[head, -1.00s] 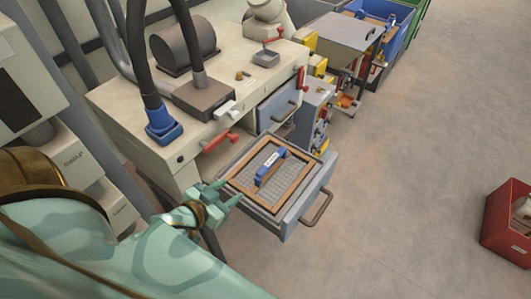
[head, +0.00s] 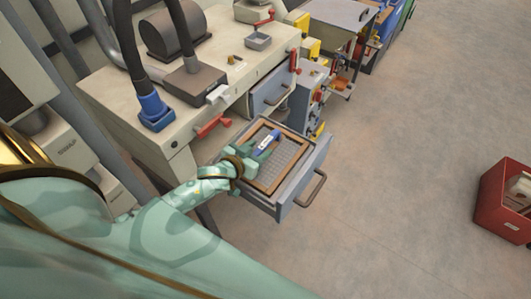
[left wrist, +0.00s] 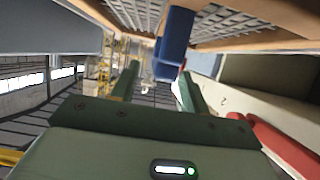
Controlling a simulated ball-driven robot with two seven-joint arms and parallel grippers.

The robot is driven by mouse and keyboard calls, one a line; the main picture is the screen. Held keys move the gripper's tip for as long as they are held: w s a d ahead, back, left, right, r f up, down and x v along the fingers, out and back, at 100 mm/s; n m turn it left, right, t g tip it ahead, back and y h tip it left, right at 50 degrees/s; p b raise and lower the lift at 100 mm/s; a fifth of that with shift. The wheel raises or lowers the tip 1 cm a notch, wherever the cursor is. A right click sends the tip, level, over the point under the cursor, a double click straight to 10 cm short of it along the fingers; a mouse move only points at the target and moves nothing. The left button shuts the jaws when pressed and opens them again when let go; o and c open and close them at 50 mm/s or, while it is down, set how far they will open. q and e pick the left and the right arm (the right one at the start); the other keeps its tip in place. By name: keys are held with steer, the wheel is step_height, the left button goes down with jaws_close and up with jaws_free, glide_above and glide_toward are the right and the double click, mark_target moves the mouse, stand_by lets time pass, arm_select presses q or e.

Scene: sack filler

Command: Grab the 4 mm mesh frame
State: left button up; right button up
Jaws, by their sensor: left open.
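The mesh frame (head: 284,178) has a wooden border, a grey mesh and a blue handle (head: 268,140) with a white label. It lies in the pulled-out grey drawer (head: 312,173) of the machine. I cannot read the mesh size on the label. My left gripper (head: 256,158) is over the frame's left part, close to the handle. In the left wrist view, the open fingers (left wrist: 158,85) point toward the blue handle (left wrist: 174,40), which shows just beyond and between their tips. I cannot tell whether they touch it. My right gripper is not in view.
The cream machine table (head: 125,100) with a red lever (head: 212,126) stands behind and left of the drawer. A second grey drawer (head: 270,95) sits further back. A red bin (head: 503,200) stands at the right. The floor between is clear.

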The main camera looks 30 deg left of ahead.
mark_target(263, 145)
arm_select(q)
steer(key=x, duration=0.3)
steer(key=shift+w, duration=0.2)
steer(key=shift+s, duration=0.15)
steer(key=c, duration=0.4)
jaws_close()
steer(key=shift+r, duration=0.15)
